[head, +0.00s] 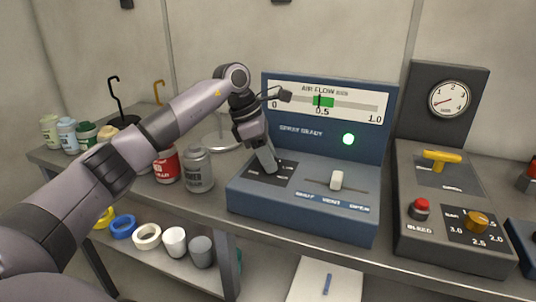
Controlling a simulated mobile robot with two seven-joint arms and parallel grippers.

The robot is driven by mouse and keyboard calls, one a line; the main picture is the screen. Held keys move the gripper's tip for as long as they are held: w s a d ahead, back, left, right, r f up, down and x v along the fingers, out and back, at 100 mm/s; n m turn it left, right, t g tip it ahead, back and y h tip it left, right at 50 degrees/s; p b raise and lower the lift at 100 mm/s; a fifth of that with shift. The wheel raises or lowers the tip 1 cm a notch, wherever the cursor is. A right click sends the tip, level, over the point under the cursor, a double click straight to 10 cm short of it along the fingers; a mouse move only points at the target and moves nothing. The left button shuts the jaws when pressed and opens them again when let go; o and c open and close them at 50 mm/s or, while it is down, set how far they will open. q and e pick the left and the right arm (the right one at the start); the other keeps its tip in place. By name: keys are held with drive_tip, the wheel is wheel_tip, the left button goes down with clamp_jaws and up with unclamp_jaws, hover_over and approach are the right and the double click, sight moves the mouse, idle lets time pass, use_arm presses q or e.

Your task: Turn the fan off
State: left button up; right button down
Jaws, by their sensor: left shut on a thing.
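The blue control console (302,222) stands on the bench. Its upright panel has an air flow scale (328,104), with the pointer just left of 0.5, inside the green band. A green light (348,139) is lit beside the words "SPRAY READY". My left gripper (267,164) points down at the black switch plate (257,178) at the console's left. It is shut on the fan switch there, which the fingers hide, so I cannot tell its position. A white slider knob (336,180) sits in a slot to the right. My right gripper is not in view.
A grey unit (447,260) with a dial, yellow handle, red button and orange knob stands close to the right. Grey and red cans (198,170) stand just left of the console. Tape rolls and cups lie on the lower shelf (168,267).

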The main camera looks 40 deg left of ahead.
use_arm(q)
drive_tip(key=shift+n, duration=0.7)
drive_tip(key=n, duration=0.2)
drive_tip(key=n+t+y+p, duration=0.1)
drive_tip(key=n, duration=0.1)
drive_tip(key=shift+s+d+n+t+y, duration=0.1)
drive_tip(key=shift+d+n+t+y, duration=0.05)
drive_tip(key=shift+n+t+y, duration=0.15)
drive_tip(key=n+y, duration=0.1)
drive_tip(key=n, duration=0.3)
drive_tip(key=shift+d+n+y, duration=0.15)
drive_tip(key=shift+n+y, duration=0.15)
drive_tip(key=shift+y, duration=0.1)
drive_tip(key=n+y, duration=0.1)
drive_tip(key=n, duration=0.2)
drive_tip(key=n+y, duration=0.1)
drive_tip(key=n, duration=0.2)
drive_tip(key=shift+d, duration=0.2)
drive_tip(key=n+g+y, duration=0.1)
drive_tip(key=n, duration=0.2)
drive_tip(key=n+y, duration=0.1)
drive_tip(key=n, duration=0.2)
drive_tip(key=shift+g, duration=0.4)
drive_tip(key=o, duration=1)
drive_tip(key=shift+o, duration=0.2)
drive_tip(key=shift+d+r, duration=0.1)
